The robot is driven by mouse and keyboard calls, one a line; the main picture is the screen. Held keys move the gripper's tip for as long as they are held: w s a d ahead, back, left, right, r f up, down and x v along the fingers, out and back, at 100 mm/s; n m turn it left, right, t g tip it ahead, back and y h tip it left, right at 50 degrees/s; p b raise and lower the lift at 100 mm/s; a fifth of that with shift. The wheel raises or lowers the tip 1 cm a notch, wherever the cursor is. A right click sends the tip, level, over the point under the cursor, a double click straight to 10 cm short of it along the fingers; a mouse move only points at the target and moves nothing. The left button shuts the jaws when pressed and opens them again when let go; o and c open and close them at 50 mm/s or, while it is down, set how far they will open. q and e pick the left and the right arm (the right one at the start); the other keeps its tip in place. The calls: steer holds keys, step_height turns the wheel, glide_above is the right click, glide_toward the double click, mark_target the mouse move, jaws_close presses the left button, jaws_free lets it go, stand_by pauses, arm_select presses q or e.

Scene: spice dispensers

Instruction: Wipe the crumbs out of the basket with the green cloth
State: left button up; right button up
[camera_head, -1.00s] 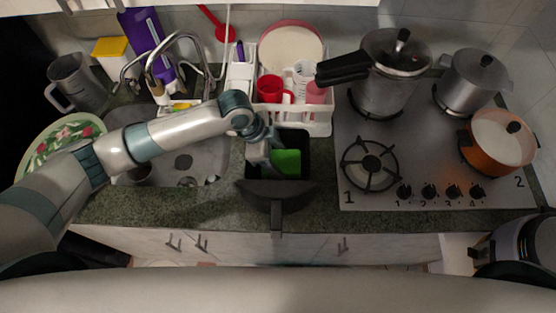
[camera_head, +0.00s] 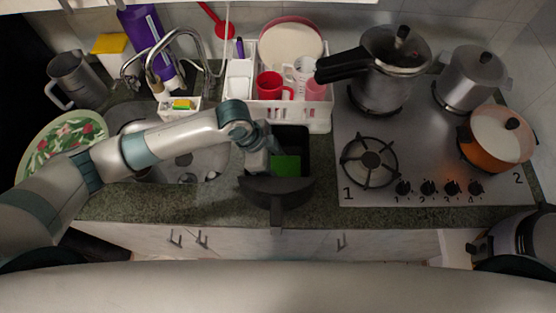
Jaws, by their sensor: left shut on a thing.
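The dark basket (camera_head: 276,189) stands on the counter between the sink and the stove, with its handle toward the front edge. The green cloth (camera_head: 286,166) is inside it, low against the dark interior. My left gripper (camera_head: 268,168) reaches into the basket from the left, beside the cloth. It is shut on the green cloth, though the fingertips are mostly hidden by the wrist and basket wall. No crumbs can be made out at this size. My right gripper is not in view.
A white dish rack (camera_head: 318,119) with cups and plates stands just behind the basket. The stove (camera_head: 420,192) with several pots is to the right. Bare counter (camera_head: 150,212) runs along the front.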

arm_select(q)
steer(key=shift+s+a+f, duration=0.1)
steer(key=shift+s+f, duration=0.15)
steer(key=shift+w+r, duration=0.15)
steer(key=shift+r, duration=2.6)
step_height(320, 180, up, 10)
steer(key=shift+f, duration=0.15)
